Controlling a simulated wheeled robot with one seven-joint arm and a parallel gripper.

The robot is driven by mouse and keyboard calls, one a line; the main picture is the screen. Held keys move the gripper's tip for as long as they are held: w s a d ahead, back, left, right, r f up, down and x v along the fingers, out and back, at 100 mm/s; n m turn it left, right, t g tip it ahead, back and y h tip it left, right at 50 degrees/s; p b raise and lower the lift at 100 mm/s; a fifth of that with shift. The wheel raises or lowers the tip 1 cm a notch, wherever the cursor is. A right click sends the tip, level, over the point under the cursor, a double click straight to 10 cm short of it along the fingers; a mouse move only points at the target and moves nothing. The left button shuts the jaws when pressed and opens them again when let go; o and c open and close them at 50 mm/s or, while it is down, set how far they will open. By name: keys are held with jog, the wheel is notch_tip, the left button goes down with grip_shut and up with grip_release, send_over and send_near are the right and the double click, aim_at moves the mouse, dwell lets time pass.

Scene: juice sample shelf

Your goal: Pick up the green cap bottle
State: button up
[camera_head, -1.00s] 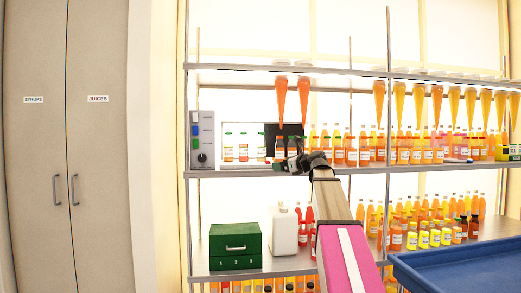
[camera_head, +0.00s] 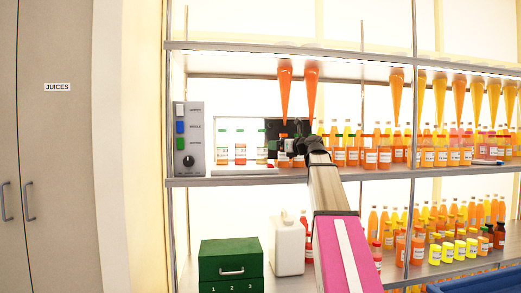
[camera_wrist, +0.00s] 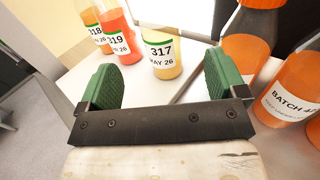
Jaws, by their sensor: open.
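Three labelled sample bottles stand in a row on the upper shelf, left of my gripper in the head view: an orange one (camera_head: 223,148), a red one (camera_head: 240,150) and a pale yellow one (camera_head: 262,149). Their small caps look green there. In the wrist view the yellow bottle, labelled 317 (camera_wrist: 163,52), stands ahead between my fingers, beyond their tips. Bottles 319 (camera_wrist: 119,42) and 318 (camera_wrist: 92,28) are left of it. Their caps are out of that view. My gripper (camera_wrist: 162,72) is open and empty, with green pads; the head view shows it small and dark (camera_head: 296,146).
Orange bottles (camera_wrist: 250,55) marked BATCH stand close by the right finger. Orange funnels (camera_head: 285,90) hang above. A grey control box (camera_head: 189,140) stands at the shelf's left end. The lower shelf holds a green box (camera_head: 230,258) and a white jug (camera_head: 287,245).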

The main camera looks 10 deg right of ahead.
aim_at(266, 143)
jog(key=x, duration=1)
jog(key=shift+w+a+r, duration=0.15)
jog(key=shift+w+r, duration=0.05)
jog(key=shift+r, duration=0.1)
jog(key=shift+c, duration=0.3)
jog(key=c, duration=1.1)
notch_tip(266, 143, up, 14)
jog(key=shift+r, duration=0.1)
